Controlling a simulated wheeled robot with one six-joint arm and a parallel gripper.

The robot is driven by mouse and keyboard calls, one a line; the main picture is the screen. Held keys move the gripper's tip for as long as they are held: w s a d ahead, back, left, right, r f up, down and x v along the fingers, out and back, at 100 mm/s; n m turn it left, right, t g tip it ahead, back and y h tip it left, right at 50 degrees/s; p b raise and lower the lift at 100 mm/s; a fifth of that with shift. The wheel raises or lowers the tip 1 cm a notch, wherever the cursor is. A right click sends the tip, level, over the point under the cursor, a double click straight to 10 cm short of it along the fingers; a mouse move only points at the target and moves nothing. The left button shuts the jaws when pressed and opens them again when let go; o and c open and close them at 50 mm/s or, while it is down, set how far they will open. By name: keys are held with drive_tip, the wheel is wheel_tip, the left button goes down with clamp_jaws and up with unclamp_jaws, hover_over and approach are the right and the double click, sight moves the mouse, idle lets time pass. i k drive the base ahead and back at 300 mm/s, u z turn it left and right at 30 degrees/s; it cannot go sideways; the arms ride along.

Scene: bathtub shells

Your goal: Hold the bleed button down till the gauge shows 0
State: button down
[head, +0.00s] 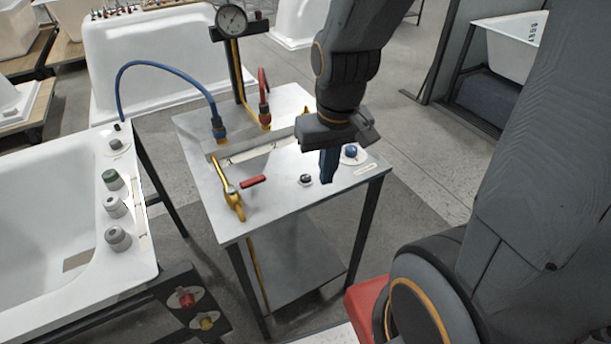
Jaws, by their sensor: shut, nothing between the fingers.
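A small black button (306,179) sits on the table top, and a blue knob or button (351,151) on a pale round plate sits farther right, beside a small label. I cannot tell from the markings which one is the bleed button. My gripper (327,180) points down with its fingers shut and empty, between the two in the picture. Whether the fingertips touch the table top is unclear.
A yellow lever valve (230,192), a red handle (253,181), a blue hose (165,66) and a red hose (264,84) occupy the table's left and back. A white tub (40,190) with several grey knobs stands at left. The table's front middle is clear.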

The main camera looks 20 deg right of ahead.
sight(304, 178)
drive_tip(key=z, duration=1)
drive_tip(key=k, duration=0.5)
drive_tip(key=u, duration=0.8)
